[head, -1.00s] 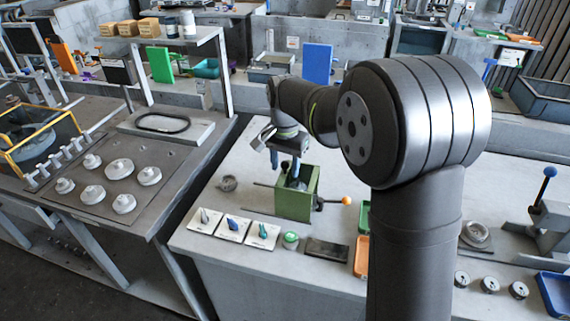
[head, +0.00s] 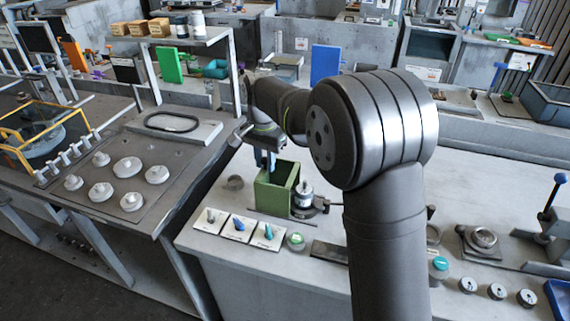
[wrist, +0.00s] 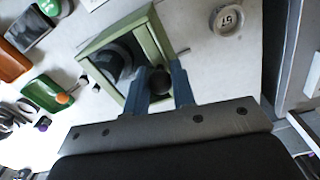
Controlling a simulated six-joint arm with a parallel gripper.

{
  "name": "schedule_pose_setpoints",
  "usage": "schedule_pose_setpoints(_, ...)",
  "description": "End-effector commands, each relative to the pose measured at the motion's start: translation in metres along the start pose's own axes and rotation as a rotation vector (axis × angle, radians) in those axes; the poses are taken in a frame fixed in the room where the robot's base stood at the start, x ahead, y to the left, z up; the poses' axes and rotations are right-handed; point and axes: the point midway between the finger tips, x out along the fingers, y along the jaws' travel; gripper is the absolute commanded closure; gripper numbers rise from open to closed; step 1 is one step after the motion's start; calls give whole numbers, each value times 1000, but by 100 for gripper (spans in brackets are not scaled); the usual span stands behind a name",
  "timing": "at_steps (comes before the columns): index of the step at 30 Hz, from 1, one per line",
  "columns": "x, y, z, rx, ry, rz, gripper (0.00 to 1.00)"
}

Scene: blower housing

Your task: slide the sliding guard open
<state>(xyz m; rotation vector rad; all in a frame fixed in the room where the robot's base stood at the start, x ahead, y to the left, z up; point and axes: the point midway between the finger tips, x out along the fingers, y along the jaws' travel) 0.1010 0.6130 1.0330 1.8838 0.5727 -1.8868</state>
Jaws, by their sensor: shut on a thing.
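The sliding guard (head: 269,198) is a green, open-topped box standing on the grey bench. The blower housing (head: 303,197), a light and dark cylinder on a dark base, shows beside the guard's right side. In the wrist view the green guard (wrist: 160,30) is a square frame, with a dark cylinder (wrist: 118,62) visible through its opening. My gripper (head: 264,160) is at the guard's far left part. In the wrist view, my gripper's blue-grey fingers (wrist: 159,88) are shut on a dark round knob (wrist: 158,79) at the guard's edge. My gripper's contact is small in the head view.
Three white cards (head: 239,228) with small parts and a green-topped jar (head: 295,241) lie in front. In the wrist view, green (wrist: 47,93) and orange (wrist: 12,62) trays lie left. My arm hides the bench's middle.

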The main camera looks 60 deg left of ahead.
Motion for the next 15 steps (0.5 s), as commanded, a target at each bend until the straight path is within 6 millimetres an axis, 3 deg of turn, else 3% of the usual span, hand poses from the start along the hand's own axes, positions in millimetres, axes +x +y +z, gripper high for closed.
schedule_pose_setpoints(4,-1,-19,3,0,4,-2,100)
schedule_pose_setpoints(14,-1,-21,3,2,5,-2,100)
schedule_pose_setpoints(15,-1,-21,3,2,5,-2,69)
